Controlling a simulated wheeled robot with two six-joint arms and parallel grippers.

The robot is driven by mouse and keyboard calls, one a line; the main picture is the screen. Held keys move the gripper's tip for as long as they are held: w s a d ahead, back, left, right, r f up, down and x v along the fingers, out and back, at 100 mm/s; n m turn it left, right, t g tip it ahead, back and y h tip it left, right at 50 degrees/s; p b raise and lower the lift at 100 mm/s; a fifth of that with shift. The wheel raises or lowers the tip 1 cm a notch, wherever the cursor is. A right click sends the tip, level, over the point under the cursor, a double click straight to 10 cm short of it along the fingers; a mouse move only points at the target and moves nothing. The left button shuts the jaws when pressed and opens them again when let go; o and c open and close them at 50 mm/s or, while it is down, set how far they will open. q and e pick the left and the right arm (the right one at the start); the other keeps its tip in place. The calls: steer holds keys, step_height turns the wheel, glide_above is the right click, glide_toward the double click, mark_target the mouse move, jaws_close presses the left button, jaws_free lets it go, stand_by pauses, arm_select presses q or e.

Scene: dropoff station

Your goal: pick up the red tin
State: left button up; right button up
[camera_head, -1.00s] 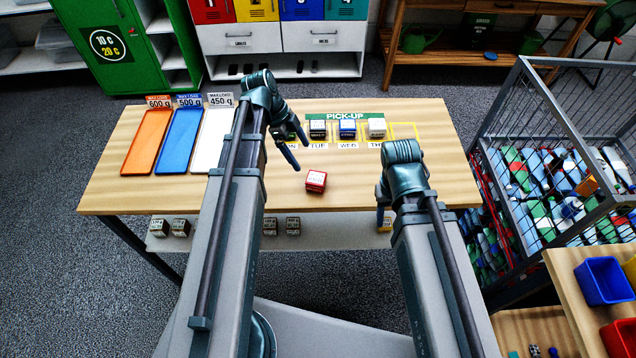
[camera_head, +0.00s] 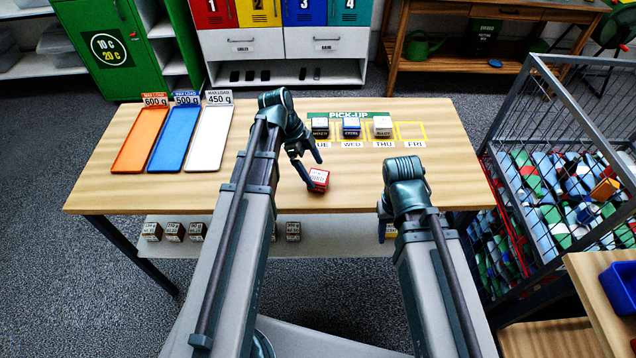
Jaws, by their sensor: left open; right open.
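The red tin (camera_head: 319,179) is a small red box with a white label on top. It sits on the wooden table (camera_head: 255,192) near its front edge, right of the middle. My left gripper (camera_head: 314,174) is open, with its fingers spread around or just above the tin; I cannot tell whether a finger touches it. My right gripper (camera_head: 386,229) is mostly hidden behind its own arm, in front of the table's front edge, away from the tin.
Black, blue and white-topped tins stand in the pick-up row (camera_head: 351,127) behind. Orange (camera_head: 144,140), blue (camera_head: 174,139) and white (camera_head: 208,139) trays lie at the left. Several tins stand on the lower shelf (camera_head: 225,222). A wire cage (camera_head: 560,130) is at the right.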

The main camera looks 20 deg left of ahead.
mark_target(318, 176)
arm_select(q)
steer(key=b+x, duration=0.3)
steer(key=x, duration=0.1)
steer(key=shift+w+a, duration=0.2)
steer(key=shift+a, duration=0.1)
steer(key=shift+d+f+b, duration=0.25)
steer(key=shift+f+b, duration=0.05)
steer(key=shift+f, duration=0.05)
steer(key=shift+r, duration=0.1)
steer(key=c, duration=1.5)
steer(key=shift+r, duration=0.1)
